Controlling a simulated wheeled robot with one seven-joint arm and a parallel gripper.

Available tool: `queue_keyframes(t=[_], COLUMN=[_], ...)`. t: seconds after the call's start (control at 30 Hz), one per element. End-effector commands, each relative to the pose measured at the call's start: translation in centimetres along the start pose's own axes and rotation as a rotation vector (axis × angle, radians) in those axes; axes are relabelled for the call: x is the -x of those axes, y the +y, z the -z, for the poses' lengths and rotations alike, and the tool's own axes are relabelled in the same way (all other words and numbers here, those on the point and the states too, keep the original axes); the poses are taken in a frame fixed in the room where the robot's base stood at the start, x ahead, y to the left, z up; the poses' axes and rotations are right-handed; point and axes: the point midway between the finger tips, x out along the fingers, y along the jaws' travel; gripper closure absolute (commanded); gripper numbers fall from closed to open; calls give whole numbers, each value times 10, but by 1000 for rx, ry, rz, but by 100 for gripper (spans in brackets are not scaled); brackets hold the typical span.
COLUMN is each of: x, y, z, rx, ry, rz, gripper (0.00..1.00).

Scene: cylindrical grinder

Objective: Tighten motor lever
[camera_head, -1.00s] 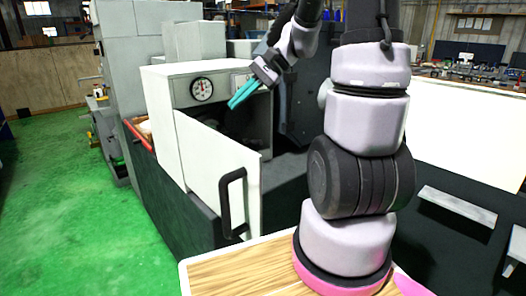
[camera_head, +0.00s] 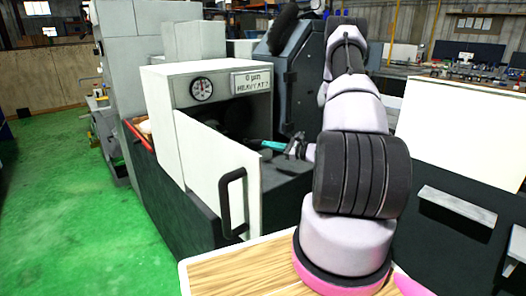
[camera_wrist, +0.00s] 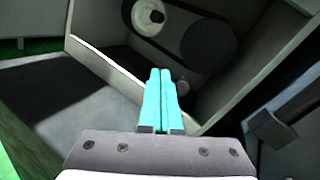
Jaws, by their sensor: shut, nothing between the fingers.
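My gripper (camera_head: 268,145) has teal fingers and is at the open front of the grinder's white housing (camera_head: 160,100), just right of the white door. In the wrist view my gripper (camera_wrist: 160,72) has its two fingers together with nothing between them, pointing into a compartment. A light pulley (camera_wrist: 148,15) and a larger dark disc (camera_wrist: 208,45) sit inside, linked by a dark belt. A small dark round part (camera_wrist: 183,88) shows just beyond the fingertips, partly hidden by them. I cannot tell for certain which part is the motor lever.
The white door (camera_head: 215,175) with a black handle (camera_head: 232,200) stands in front of the housing. A dial gauge (camera_head: 202,89) and a sign (camera_head: 252,82) are on the housing. A dark bar-like part (camera_wrist: 300,112) is at right in the wrist view. Green floor is clear at left.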

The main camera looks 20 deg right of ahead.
Motion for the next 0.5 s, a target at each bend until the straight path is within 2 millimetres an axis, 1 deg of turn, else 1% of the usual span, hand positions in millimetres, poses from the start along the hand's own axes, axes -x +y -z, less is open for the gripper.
queue_keyframes(t=[0.03,0.1,0.2,0.33,0.4,0.5], x=[8,18,30,41,44,46], y=[0,-1,-2,0,-1,0], z=[23,48,75,98,103,106], rx=[-29,-53,-79,-97,-101,-104], ry=[18,39,68,92,99,103], rz=[54,121,199,259,277,286], gripper=[100,100,100,100,100,100])
